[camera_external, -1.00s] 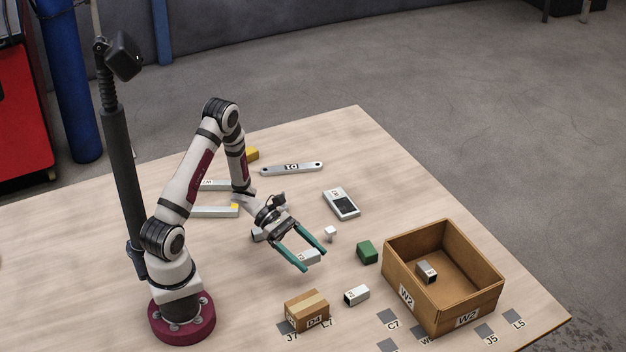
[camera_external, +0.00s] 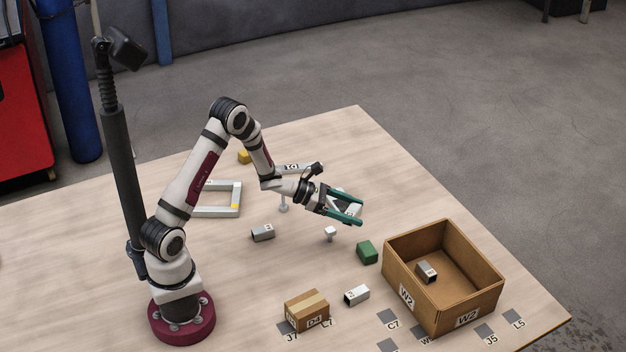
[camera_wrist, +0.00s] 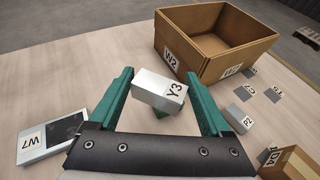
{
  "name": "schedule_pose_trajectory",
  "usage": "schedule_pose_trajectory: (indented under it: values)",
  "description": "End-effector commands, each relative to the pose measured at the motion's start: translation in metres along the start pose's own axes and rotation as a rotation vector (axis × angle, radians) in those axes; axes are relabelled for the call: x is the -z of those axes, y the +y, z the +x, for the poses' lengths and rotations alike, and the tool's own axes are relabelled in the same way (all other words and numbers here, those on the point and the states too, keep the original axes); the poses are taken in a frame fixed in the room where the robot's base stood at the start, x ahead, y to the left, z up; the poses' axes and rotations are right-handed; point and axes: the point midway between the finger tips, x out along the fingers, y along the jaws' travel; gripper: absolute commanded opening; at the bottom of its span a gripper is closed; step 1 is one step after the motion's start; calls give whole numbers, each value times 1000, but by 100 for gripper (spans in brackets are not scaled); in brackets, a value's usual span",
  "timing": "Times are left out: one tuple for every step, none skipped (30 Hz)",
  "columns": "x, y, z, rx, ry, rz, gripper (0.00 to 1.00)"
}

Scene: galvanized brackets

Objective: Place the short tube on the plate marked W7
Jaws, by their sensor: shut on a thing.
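My gripper (camera_external: 358,211) is shut on a pale grey short tube marked Y3 (camera_wrist: 160,91), held between its green fingers. The tube is clear in the wrist view and mostly hidden by the fingers in the external view. The plate marked W7 (camera_wrist: 32,144) is grey with a dark recessed area (camera_wrist: 63,130). In the wrist view it lies on the table to the left of my gripper, apart from the tube. In the external view my gripper covers most of the plate. The tube appears raised above the table.
An open cardboard box marked W2 (camera_external: 487,296) holds a small tube (camera_external: 427,271). A green block (camera_external: 367,252), a white-topped part (camera_external: 330,232), loose tubes (camera_external: 262,233) (camera_external: 357,295) and a small carton (camera_external: 307,310) lie nearby. A frame-like part (camera_external: 218,211) lies behind.

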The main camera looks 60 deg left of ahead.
Motion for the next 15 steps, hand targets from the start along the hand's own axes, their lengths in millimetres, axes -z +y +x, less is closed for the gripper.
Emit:
schedule_pose_trajectory:
  values:
    - [-8,15,5,-43,-2,-15,25]
    - [-12,24,7,-70,-2,-26,25]
    - [-16,33,9,-97,-1,-38,25]
    - [-18,38,10,-114,-1,-46,25]
    - [-19,43,11,-127,0,-52,25]
    - [-19,49,12,-139,1,-58,25]
    - [-16,55,12,-144,1,-61,25]
    - [-12,62,11,-147,1,-62,25]
    - [-4,73,10,-150,3,-64,25]
    - [3,82,10,-149,3,-64,25]
    - [10,92,9,-150,2,-63,25]
    - [19,104,8,-149,2,-63,25]
    - [26,113,7,-148,2,-62,25]
    - [32,121,6,-148,2,-62,25]
    - [39,131,6,-146,3,-61,25]
